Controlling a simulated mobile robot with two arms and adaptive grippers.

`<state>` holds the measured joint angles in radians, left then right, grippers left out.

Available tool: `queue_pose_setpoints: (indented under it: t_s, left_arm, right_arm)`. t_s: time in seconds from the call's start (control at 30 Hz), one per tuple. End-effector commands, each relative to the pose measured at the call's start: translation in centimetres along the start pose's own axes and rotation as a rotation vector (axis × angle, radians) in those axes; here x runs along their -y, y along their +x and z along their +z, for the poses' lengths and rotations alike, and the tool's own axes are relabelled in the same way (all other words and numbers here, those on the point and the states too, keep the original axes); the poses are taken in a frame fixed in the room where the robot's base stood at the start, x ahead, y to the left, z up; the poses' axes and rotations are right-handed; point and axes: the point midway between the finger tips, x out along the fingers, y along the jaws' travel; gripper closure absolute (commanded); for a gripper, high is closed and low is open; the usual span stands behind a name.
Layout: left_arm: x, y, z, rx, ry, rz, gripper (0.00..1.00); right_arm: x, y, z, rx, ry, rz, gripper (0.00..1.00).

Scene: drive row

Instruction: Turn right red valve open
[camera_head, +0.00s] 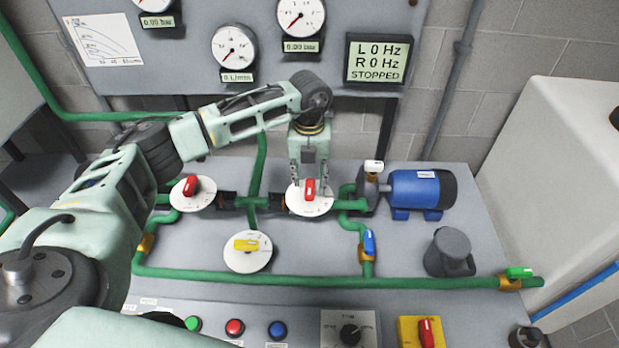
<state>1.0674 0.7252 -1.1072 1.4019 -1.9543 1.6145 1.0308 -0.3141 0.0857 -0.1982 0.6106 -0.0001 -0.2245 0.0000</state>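The right red valve (310,190) has a red lever on a round white dial, mounted in the green pipework near the middle of the bench. Its lever points roughly up and down in the picture. My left gripper (309,178) hangs down over this dial with its fingers apart, one to each side of the red lever. I cannot tell whether either finger touches the lever. A second red valve (190,187) sits on its own white dial to the left. My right gripper is not in view.
A yellow-handled valve (246,245) sits below on a white dial. A blue motor (421,189), a blue lever (369,243) and a green lever (519,272) are to the right. A display (378,62) reads 0 Hz, stopped. Buttons and knobs line the front.

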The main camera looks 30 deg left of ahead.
Motion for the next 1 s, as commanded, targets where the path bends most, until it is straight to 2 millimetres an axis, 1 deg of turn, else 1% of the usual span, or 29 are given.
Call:
queue_pose_setpoints:
  t_s: [0.03,0.2,0.33,0.5,0.57,0.8,0.93,0.97,1.0]
  left_arm:
    - [0.0,0.7,-0.1,-0.004,-0.001,0.001,0.61]
    - [0.0,2.3,0.0,-0.002,-0.001,0.001,0.61]
    - [0.0,2.6,0.0,0.0,0.0,0.0,0.61]
    - [0.0,2.6,0.0,0.0,0.0,0.0,0.61]
    - [0.0,2.6,0.0,0.0,0.0,0.0,0.65]
    - [0.0,2.6,0.0,0.0,0.0,0.0,0.86]
    - [0.0,2.6,0.0,0.0,0.0,0.0,0.98]
    - [0.0,2.6,0.0,0.0,0.0,0.0,1.0]
    - [0.0,2.6,0.0,0.0,0.0,0.0,1.0]
  right_arm:
    - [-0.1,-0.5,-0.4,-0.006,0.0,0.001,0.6]
    - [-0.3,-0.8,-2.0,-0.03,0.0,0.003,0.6]
    - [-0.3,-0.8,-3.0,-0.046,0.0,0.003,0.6]
    - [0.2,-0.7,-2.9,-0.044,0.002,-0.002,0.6]
    - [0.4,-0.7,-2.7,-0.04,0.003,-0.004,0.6]
    - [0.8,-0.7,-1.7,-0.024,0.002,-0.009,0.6]
    - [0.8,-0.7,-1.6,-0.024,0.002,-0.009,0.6]
    - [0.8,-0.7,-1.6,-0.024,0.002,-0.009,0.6]
    - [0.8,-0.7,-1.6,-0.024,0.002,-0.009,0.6]
